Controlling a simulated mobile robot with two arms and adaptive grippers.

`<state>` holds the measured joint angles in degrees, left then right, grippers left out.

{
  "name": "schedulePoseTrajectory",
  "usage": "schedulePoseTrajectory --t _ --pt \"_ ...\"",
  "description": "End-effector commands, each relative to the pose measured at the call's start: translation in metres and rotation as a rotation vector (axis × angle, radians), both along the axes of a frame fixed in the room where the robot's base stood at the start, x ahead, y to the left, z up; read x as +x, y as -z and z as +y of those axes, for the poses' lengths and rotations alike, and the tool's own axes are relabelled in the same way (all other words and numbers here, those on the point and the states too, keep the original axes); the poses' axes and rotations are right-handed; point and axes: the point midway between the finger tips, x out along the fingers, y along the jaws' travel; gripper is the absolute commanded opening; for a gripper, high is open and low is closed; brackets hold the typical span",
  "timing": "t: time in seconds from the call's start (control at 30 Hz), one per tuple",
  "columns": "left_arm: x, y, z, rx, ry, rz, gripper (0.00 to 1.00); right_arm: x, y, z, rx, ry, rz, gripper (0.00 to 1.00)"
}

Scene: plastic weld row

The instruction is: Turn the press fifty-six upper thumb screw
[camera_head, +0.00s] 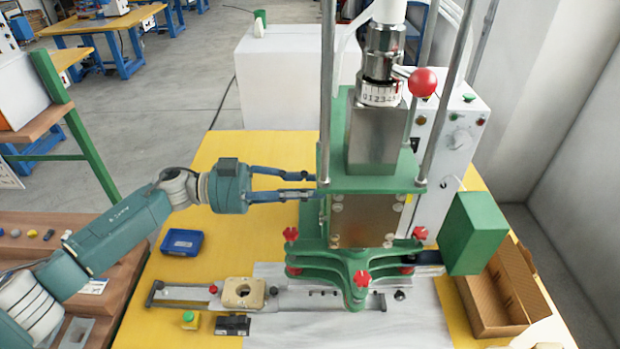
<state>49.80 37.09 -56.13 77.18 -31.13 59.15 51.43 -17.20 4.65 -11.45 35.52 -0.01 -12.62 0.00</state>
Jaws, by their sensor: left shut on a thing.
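The press has a green upper plate (372,181), a metal block above it and a brown heating block (362,220) below it. My left gripper (313,185) reaches in from the left, and its fingertips are at the left edge of the green upper plate. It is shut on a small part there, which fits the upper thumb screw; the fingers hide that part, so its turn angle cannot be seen. My right gripper is not in view.
Red star knobs (362,278) sit on the green lower bracket. A red ball lever (422,82) stands out at the upper right. A slide with a beige fixture (243,293), a blue tray (182,242) and a cardboard box (492,297) are on or by the yellow table (203,273).

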Motion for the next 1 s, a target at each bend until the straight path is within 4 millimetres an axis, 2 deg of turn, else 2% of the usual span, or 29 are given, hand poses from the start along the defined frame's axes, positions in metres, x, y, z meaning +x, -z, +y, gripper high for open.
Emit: schedulePoseTrajectory --t 0.3,0.83,0.87,1.0 --pt "0.0012 -0.0006 0.0006 0.000 -0.004 0.112 0.00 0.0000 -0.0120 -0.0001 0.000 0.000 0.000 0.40" --pt "0.0006 0.0009 0.0004 0.001 -0.002 0.132 0.00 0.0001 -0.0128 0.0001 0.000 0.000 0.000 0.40" --pt "0.0006 0.0009 0.0004 0.001 -0.002 0.132 0.25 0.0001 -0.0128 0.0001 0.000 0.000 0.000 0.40" --pt "0.0002 0.0010 0.0003 0.001 -0.001 0.131 0.27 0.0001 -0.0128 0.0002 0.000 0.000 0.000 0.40"
